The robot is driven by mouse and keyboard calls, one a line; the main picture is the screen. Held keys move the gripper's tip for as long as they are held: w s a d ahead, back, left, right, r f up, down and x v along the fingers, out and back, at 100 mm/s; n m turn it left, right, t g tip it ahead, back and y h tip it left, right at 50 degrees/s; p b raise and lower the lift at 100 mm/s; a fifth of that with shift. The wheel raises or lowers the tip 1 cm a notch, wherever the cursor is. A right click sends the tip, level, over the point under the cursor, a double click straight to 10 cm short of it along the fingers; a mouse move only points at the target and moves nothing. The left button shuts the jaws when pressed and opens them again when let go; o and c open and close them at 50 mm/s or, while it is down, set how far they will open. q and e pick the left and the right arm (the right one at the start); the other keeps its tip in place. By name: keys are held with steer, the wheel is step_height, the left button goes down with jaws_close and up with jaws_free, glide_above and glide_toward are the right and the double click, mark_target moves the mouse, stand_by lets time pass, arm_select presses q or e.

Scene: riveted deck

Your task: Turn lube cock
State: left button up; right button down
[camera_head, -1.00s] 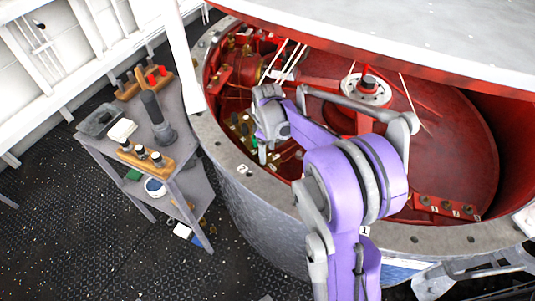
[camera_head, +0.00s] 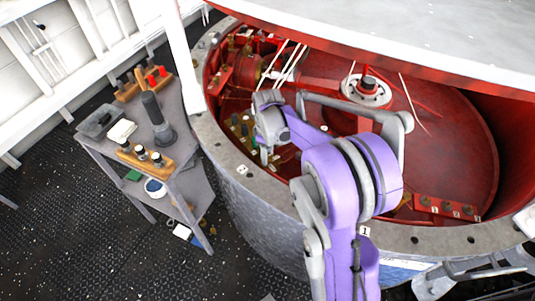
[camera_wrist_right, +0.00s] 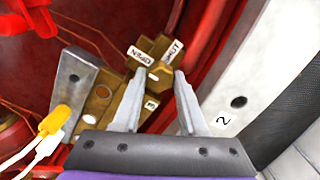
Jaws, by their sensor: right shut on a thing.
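The lube cock (camera_wrist_right: 159,73) is a brass fitting with a squared, hex-like head, seen in the right wrist view on a brass body inside the red drum. Tags reading "OPEN" and "SHUT" sit just beyond it, on its left and right. My right gripper (camera_wrist_right: 159,78) has its two grey fingertips on either side of the head and is shut on it. In the head view my right gripper (camera_head: 266,155) reaches down inside the drum's near left rim, and my wrist hides the cock there.
The drum's grey bolted rim (camera_head: 222,148) runs close by. In the right wrist view a grey block (camera_wrist_right: 76,82) and a yellow-tipped fitting (camera_wrist_right: 56,120) stand at left.

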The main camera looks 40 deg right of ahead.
steer(key=m+b, duration=0.1)
steer(key=m, duration=0.3)
steer(key=shift+m, duration=0.4)
steer(key=m, duration=0.4)
steer(key=shift+b, duration=0.35)
steer(key=m, duration=0.5)
steer(key=shift+b, duration=0.3)
steer(key=shift+m, duration=2.2)
steer(key=shift+c, duration=2.2)
jaws_free()
